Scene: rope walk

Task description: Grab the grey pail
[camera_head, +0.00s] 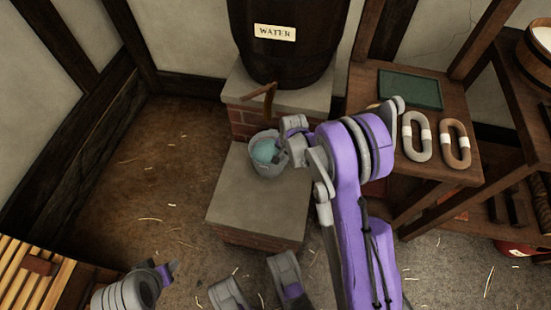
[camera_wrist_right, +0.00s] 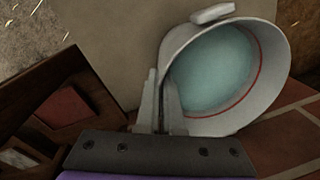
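The grey pail (camera_head: 268,169) stands upright on a pale stone slab, below the wooden spout of the water barrel. Pale blue-green water is inside it, with a red line around its inner wall in the right wrist view (camera_wrist_right: 277,92). My right gripper (camera_head: 281,154) is at the pail's right-hand rim. In the wrist view its fingers (camera_wrist_right: 161,90) are close together, one outside the pail wall and one inside, pinching the rim. The pail's base appears to rest on the slab.
The dark barrel (camera_head: 285,45) labelled WATER stands on a brick-sided ledge (camera_head: 245,95) behind the pail. A wooden bench (camera_head: 450,100) at right holds rope coils (camera_head: 455,145) and a green slab (camera_head: 410,89). A slatted wooden thing (camera_head: 35,278) is at lower left. Floor left of the slab is clear.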

